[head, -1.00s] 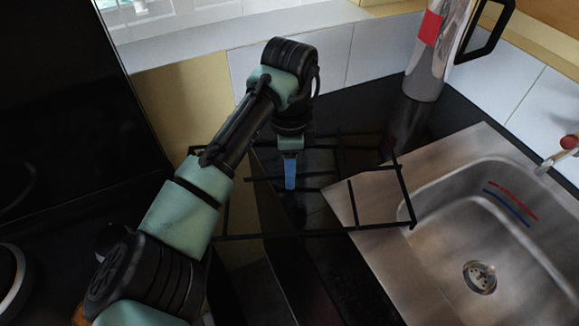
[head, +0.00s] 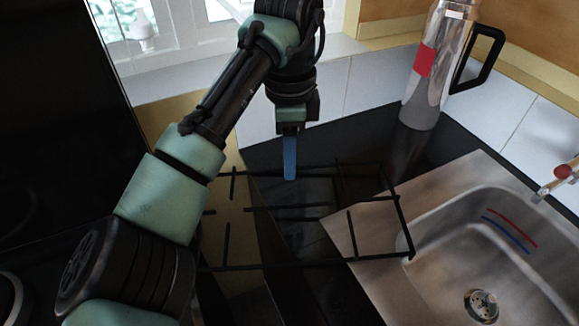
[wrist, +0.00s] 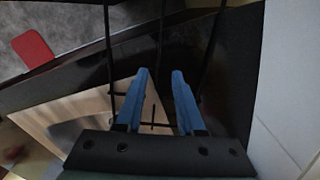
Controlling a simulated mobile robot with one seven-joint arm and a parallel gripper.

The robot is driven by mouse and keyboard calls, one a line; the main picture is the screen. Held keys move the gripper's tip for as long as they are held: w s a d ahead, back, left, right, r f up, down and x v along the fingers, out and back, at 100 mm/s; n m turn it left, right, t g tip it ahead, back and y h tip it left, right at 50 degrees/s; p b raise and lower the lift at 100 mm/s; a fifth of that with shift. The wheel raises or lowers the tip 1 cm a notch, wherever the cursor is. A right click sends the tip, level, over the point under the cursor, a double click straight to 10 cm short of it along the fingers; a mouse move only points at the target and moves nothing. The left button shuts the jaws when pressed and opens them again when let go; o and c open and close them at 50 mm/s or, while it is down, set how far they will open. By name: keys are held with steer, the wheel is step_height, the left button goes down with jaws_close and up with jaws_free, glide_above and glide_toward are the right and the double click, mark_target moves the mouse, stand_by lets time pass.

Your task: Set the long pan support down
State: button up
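The long pan support (head: 310,264) is a black wire frame with crossbars. It lies roughly flat over the dark counter, and its right end overlaps the steel sink surround. Its left end is partly hidden behind my arm. My gripper (head: 290,178) hangs above the frame's far part in the head view, with its blue fingers pointing down. In the wrist view the two fingers (wrist: 159,76) are apart, and thin black bars of the pan support (wrist: 108,40) show beyond them. One bar runs in line with the gap. The fingers appear clear of the bars.
A steel sink (head: 450,235) with a tap is at the right. A shiny flask (head: 430,85) with a red patch and black handle stands behind on the dark counter (head: 385,140). White wall tiles (head: 375,75) close off the back.

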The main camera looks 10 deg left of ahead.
steer(key=shift+r, duration=0.25)
steer(key=shift+d, duration=0.1)
